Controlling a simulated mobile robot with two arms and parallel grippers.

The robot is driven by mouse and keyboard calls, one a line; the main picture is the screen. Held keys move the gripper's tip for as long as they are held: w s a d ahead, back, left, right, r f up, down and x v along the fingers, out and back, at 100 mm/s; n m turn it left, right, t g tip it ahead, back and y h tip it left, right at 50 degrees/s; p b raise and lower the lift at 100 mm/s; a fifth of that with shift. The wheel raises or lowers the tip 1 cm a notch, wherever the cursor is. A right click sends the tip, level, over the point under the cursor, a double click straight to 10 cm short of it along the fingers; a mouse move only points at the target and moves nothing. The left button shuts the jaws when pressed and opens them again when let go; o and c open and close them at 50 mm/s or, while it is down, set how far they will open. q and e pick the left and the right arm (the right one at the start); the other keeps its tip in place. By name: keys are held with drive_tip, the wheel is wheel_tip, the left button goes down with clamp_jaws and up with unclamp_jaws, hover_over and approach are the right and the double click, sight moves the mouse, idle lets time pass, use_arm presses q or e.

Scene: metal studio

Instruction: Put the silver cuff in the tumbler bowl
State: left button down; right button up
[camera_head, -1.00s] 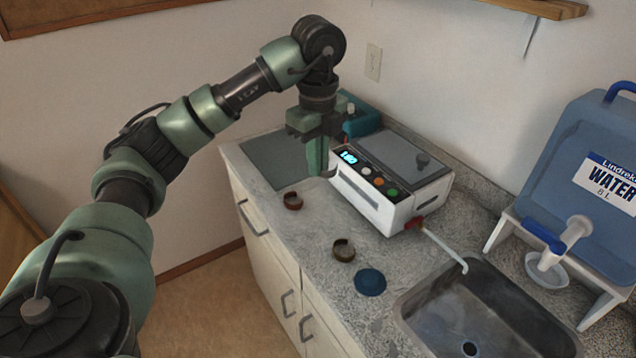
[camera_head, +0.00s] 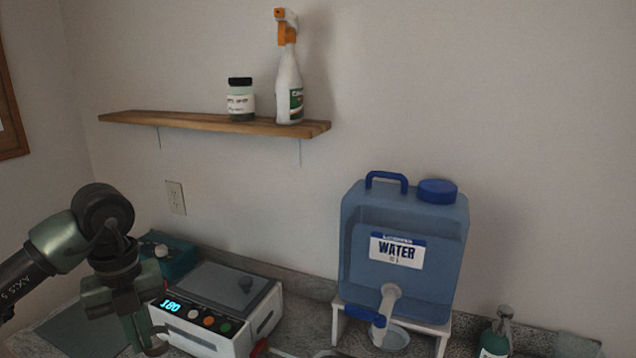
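My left gripper (camera_head: 140,334) is at the lower left, pointing down in front of the white machine. It appears shut on a small curved grey piece, the silver cuff (camera_head: 157,348), at its fingertips; the cuff is small and partly hidden by the fingers. No bowl that I can make out as the tumbler bowl is in view. My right gripper is not in view.
A white machine (camera_head: 206,345) with a grey lid and lit display stands beside my gripper, a teal box (camera_head: 177,262) behind it. A blue water container (camera_head: 405,235) on a white stand is at right, a green bottle (camera_head: 496,338) beyond. A wooden shelf (camera_head: 190,121) holds a jar and spray bottle.

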use_arm(q)
drive_tip(key=s+d+f+n, duration=0.4)
drive_tip(key=s+d+n, duration=0.1)
drive_tip(key=n, duration=0.9)
drive_tip(key=s+d+f+n, duration=0.5)
drive_tip(key=s+n, duration=0.2)
drive_tip(key=n, duration=0.8)
drive_tip(key=shift+s+d, duration=0.25)
drive_tip(key=shift+d, duration=0.1)
drive_tip(key=shift+f, duration=0.15)
